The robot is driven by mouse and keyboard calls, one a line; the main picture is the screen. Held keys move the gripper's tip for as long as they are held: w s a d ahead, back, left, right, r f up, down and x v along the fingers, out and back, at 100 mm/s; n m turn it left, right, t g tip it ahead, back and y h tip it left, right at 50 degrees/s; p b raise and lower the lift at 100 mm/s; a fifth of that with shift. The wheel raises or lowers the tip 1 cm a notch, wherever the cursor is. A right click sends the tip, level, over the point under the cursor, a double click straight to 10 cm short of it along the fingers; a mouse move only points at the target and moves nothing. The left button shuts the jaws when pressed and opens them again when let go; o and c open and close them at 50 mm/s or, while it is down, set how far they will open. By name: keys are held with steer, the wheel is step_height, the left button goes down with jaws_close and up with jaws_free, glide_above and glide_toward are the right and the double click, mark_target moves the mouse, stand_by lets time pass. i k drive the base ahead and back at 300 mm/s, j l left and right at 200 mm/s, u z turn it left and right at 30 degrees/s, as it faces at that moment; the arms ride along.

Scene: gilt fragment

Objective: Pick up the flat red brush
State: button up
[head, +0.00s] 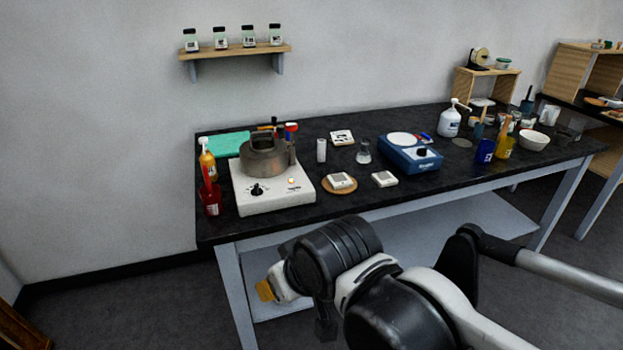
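I cannot pick out a flat red brush with certainty. A red upright thing like a handle (207,178) stands in a red container (211,199) at the left end of the black-topped table (330,211). A smaller red-topped item (291,128) shows behind the metal pot, and its shape is too small to tell. My arm reaches in from the lower right, in front of the table. Its end, my gripper (267,290), shows orange-yellow at the tip, below the table's front edge and apart from these things. Whether its fingers are open is not visible.
A white hot plate (275,199) bears a metal pot (266,160). An orange-capped bottle (207,160) stands near the red container. A blue scale (410,155), white boxes, a glass flask (363,152) and cups fill the table. Its front middle edge is fairly clear. A wall shelf (235,50) holds jars.

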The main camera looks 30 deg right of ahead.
mark_target(209, 188)
steer(key=i+l, duration=0.1)
steer(key=i, duration=0.4)
steer(key=i+u, duration=0.1)
steer(key=i, duration=0.45)
